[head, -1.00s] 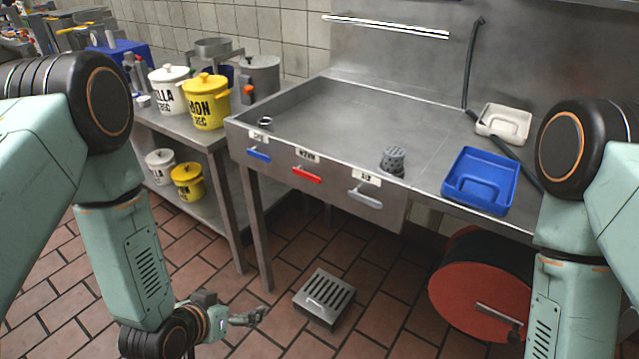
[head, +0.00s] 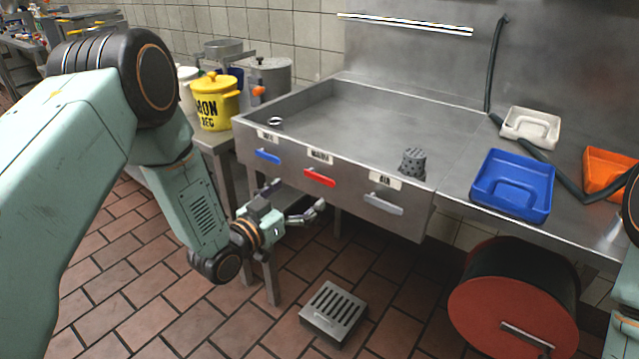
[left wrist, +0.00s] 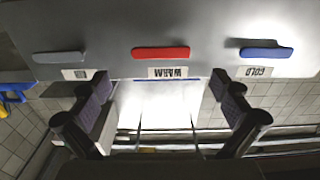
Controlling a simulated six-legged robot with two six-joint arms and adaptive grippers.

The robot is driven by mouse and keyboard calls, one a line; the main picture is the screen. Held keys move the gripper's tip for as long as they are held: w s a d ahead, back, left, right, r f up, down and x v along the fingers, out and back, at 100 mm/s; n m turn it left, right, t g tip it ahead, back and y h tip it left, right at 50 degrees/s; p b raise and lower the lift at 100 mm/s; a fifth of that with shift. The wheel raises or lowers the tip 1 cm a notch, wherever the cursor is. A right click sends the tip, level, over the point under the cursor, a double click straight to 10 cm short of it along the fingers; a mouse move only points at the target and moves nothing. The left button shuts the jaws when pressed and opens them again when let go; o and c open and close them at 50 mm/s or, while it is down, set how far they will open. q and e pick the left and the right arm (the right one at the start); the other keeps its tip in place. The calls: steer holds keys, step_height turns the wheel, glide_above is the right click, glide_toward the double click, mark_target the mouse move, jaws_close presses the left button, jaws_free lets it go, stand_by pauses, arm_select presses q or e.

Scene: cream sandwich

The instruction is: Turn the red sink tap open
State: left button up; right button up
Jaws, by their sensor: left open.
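The red tap handle (head: 319,177) is on the front panel of the steel sink (head: 340,200), between the blue handle (head: 267,156) and the grey handle (head: 383,205). In the left wrist view the red handle (left wrist: 160,53) lies level, top centre, with a WARM label by it, and appears upside down. My left gripper (head: 300,200) is open and empty, below and a little left of the red handle, apart from it. Its two fingers (left wrist: 165,95) frame the space under the red handle in the wrist view. My right gripper is out of view.
A blue tray (head: 513,210), a white tray (head: 531,127) and an orange tray (head: 610,173) lie on the counter at right. A red hose reel (head: 500,310) stands below. A slotted grate (head: 333,312) is on the floor. A yellow pot (head: 212,108) stands left.

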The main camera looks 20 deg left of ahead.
mark_target(318, 179)
arm_select(q)
steer(key=b+x, duration=0.1)
steer(key=x, duration=0.4)
steer(key=shift+a+f, duration=0.15)
steer(key=shift+w+d, duration=0.3)
steer(key=shift+w, duration=0.15)
steer(key=c, duration=1.6)
